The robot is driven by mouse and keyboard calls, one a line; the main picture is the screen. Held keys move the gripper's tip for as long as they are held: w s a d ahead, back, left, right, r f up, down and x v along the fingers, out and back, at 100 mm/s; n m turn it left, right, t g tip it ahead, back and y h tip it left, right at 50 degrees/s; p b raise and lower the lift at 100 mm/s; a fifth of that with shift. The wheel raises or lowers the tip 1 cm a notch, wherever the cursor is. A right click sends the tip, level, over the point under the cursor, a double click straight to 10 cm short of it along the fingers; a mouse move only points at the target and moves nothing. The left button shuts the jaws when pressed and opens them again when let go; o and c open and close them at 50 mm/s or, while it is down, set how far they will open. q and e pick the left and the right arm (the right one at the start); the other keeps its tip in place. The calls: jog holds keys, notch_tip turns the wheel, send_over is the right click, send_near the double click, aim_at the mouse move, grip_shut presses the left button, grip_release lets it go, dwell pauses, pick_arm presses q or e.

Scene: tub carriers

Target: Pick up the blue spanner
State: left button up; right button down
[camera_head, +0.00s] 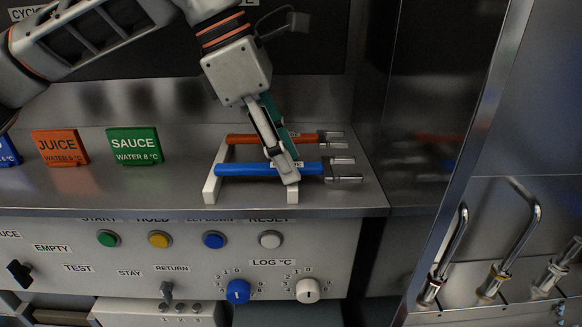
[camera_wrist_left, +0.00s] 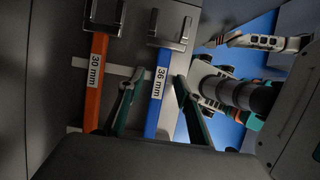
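The blue spanner (camera_head: 245,169) lies across a white rack on the steel shelf, its metal jaw end to the right. In the left wrist view the blue spanner (camera_wrist_left: 156,118) carries a "36 mm" label. My left gripper (camera_head: 286,172) points down at the blue handle near its jaw end. In the left wrist view my left gripper (camera_wrist_left: 156,80) is open, with one finger on each side of the blue handle and gaps beside it. The fingers hide part of the handle in the head view.
An orange spanner (camera_head: 243,138), labelled "30 mm" in the left wrist view (camera_wrist_left: 93,85), lies parallel behind the blue one. The white rack (camera_head: 209,188) holds both. Orange (camera_head: 60,147) and green (camera_head: 135,146) signs stand left. A steel panel edge (camera_head: 470,150) rises at right.

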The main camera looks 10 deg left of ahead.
pick_arm(q)
jog(key=shift+f, duration=0.15)
jog(key=shift+c, duration=0.4)
grip_shut()
